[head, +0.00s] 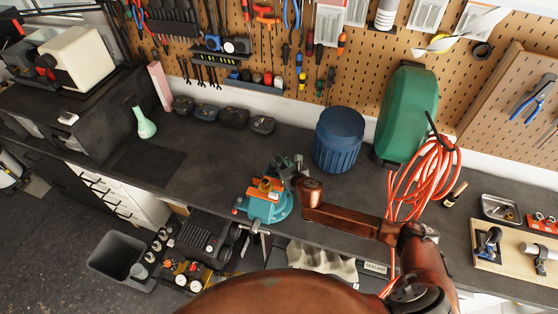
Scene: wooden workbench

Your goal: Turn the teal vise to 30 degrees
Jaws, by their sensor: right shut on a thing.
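The teal vise (265,208) sits near the front edge of the dark workbench, left of centre of the bench top. It has a round teal base and an orange-brown part on top. My right arm reaches in from the lower right. My right gripper (287,167) is at the back right side of the vise and is shut on it. The fingers are small and dark here, and the exact contact is hard to make out. The vise's angle cannot be read from this view. My left gripper is not in view.
A blue ribbed bin (339,140) and a green case (406,114) stand behind on the right, with a coiled orange hose (422,178). A pale green bottle (144,124) stands at the left. The bench top (205,160) left of the vise is clear.

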